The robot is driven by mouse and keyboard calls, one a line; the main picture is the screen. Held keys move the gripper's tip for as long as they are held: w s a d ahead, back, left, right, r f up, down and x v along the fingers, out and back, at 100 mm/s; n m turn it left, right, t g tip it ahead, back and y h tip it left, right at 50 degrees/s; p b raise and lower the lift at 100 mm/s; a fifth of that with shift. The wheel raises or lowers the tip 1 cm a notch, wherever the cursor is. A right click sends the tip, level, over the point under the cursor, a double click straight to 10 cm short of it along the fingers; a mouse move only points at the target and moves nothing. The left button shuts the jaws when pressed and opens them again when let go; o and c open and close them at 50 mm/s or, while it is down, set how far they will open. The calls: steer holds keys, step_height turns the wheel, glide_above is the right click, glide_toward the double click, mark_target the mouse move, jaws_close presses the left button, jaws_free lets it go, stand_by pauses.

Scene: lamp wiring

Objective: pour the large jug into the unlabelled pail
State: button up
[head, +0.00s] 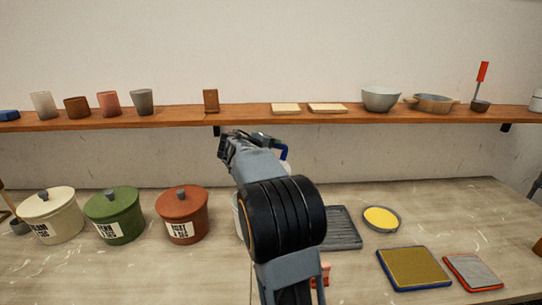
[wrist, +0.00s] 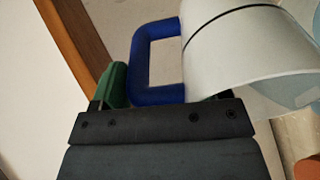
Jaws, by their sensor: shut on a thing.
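My gripper (head: 262,138) is raised over the middle of the worktop, near shelf height. It is shut on the blue handle (wrist: 143,60) of a white jug (wrist: 235,50). A green finger pad (wrist: 113,85) shows beside the handle. In the head view the blue handle (head: 284,151) peeks out past my wrist, and my arm hides most of the jug. I cannot tell the jug's exact tilt. A pale vessel (head: 237,214) stands mostly hidden behind my arm, right of the red-brown pail; it may be the unlabelled pail, but I cannot see its front.
Lidded cream (head: 52,216), green (head: 113,214) and red-brown (head: 182,216) pails with labels stand at left. A wooden shelf (head: 180,118) with cups and bowls runs behind. A dark ribbed tray (head: 343,228), yellow-filled dish (head: 381,218) and two mats lie at right.

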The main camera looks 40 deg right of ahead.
steer(key=shift+a+f+n+t+h+b, duration=0.1)
steer(key=shift+a+f+h+b, duration=0.4)
steer(key=shift+b, duration=1.45)
steer(key=shift+a+f+n+t+h+b, duration=0.15)
steer(key=shift+a+h+b, duration=0.5)
steer(key=shift+b, duration=1.25)
steer(key=shift+a+f+n+t+h+b, duration=0.1)
steer(key=shift+a+f+h+b, duration=0.4)
steer(key=shift+b, duration=1.45)
steer(key=shift+a+r+h+b, duration=0.15)
steer(key=shift+a+h+b, duration=0.35)
steer(key=shift+b, duration=0.45)
steer(key=shift+a+r+h+b, duration=0.15)
steer(key=shift+a+h+b, duration=0.6)
steer(key=shift+b, duration=0.9)
steer(key=shift+s+a+r+n+t+h+b, duration=0.1)
steer(key=shift+a+n+t+h+b, duration=0.15)
steer(key=shift+a+h+b, duration=0.95)
steer(key=shift+a+n+t+h+b, duration=0.15)
steer(key=shift+a+b, duration=0.4)
steer(key=shift+b, duration=1.35)
